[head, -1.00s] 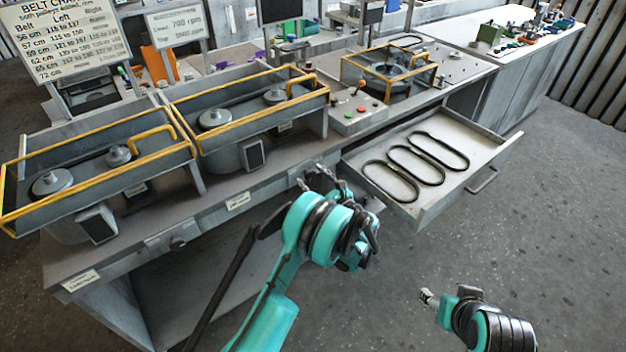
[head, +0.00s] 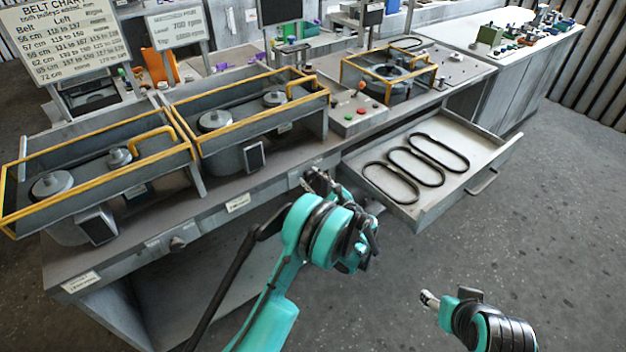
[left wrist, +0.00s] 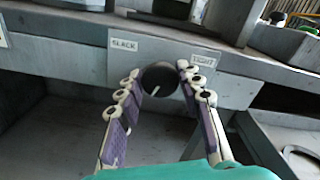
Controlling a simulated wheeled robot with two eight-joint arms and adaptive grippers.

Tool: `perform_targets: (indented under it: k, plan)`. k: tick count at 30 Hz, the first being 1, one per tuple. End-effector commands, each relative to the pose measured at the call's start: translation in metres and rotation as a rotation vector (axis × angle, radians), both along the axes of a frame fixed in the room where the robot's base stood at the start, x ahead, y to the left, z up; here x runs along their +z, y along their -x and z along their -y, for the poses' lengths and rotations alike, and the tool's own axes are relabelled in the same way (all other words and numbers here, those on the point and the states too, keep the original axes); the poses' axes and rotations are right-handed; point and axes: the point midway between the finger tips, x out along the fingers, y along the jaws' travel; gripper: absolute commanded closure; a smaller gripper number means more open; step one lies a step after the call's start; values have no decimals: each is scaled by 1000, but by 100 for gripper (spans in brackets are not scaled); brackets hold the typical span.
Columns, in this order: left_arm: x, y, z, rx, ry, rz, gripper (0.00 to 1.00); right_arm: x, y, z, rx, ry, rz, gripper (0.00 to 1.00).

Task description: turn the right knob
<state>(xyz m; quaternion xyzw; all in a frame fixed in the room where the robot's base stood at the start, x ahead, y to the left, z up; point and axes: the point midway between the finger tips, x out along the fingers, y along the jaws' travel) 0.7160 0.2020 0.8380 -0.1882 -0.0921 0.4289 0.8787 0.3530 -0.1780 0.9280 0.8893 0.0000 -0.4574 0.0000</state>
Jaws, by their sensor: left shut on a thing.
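The right knob (left wrist: 160,82) is a dark round knob with a white pointer line, on the grey bench front in the left wrist view. The label SLACK (left wrist: 123,44) is at its upper left and TIGHT (left wrist: 204,62) at its upper right. My left gripper (left wrist: 160,88) has one finger on each side of the knob and is shut on it. In the head view my left gripper (head: 317,182) is at the bench front and covers the knob. My right gripper (head: 428,298) hangs apart over the floor; its fingers are too small to judge.
An open drawer (head: 410,213) with several black belts juts out right of my left gripper. A second knob (head: 177,243) is on the bench front further left. Pulley housings with yellow guard frames (head: 250,75) stand on the bench. Floor at the right is free.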

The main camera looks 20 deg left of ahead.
Motion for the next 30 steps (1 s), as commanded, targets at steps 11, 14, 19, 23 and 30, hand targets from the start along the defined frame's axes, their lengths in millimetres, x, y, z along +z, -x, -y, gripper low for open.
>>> perform_targets:
  k: [11, 14, 19, 23, 30]
  plan:
    - [-1, 1, -1, 0, 210, 267, 93, 0, 0, 0, 0, 0, 0, 43]
    - [-1, 1, -1, 0, 269, 343, 93, 0, 0, 0, 0, 0, 0, 43]
    - [-2, 1, -1, 0, 368, 470, 93, 0, 0, 0, 0, 0, 0, 43]
    - [-2, 2, -1, 0, 445, 568, 93, 0, 0, 0, 0, 0, 0, 43]
    - [-3, 2, -1, 0, 585, 747, 93, 0, 0, 0, 0, 0, 0, 43]
